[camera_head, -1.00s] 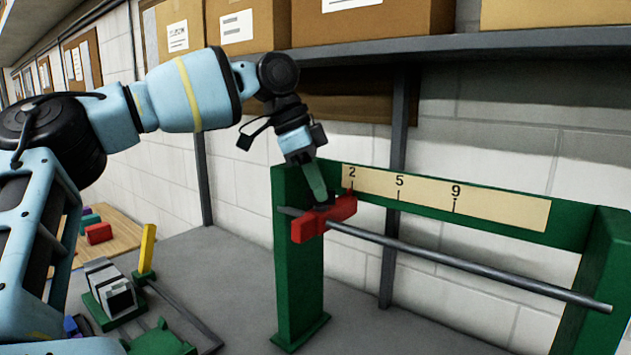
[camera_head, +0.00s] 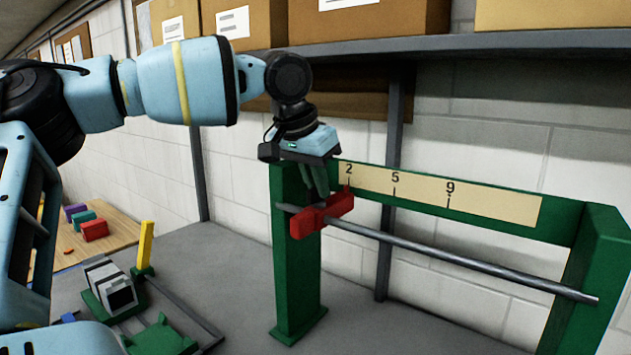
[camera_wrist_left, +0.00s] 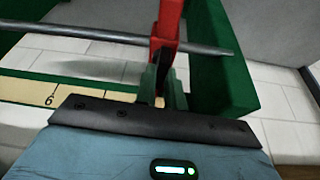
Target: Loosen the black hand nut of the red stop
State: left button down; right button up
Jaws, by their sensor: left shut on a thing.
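The red stop (camera_head: 322,215) sits on the grey rod (camera_head: 450,258) near the left post of the green frame, its pointer at the 2 mark of the scale (camera_head: 420,195). My left gripper (camera_head: 318,192) comes down from above, its fingers closed at the top of the stop. My right gripper is out of view.
The green frame's left post (camera_head: 297,270) stands just below the gripper. A shelf with boxes (camera_head: 370,22) hangs above the arm. A grey block on a green base (camera_head: 110,288) and a yellow upright piece (camera_head: 146,246) stand at lower left.

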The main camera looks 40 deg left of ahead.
pick_arm(q)
jog(key=shift+n+y, duration=0.3)
jog(key=shift+n, duration=0.3)
jog(key=c, duration=1.5)
grip_release()
jog(key=shift+v, duration=3.95)
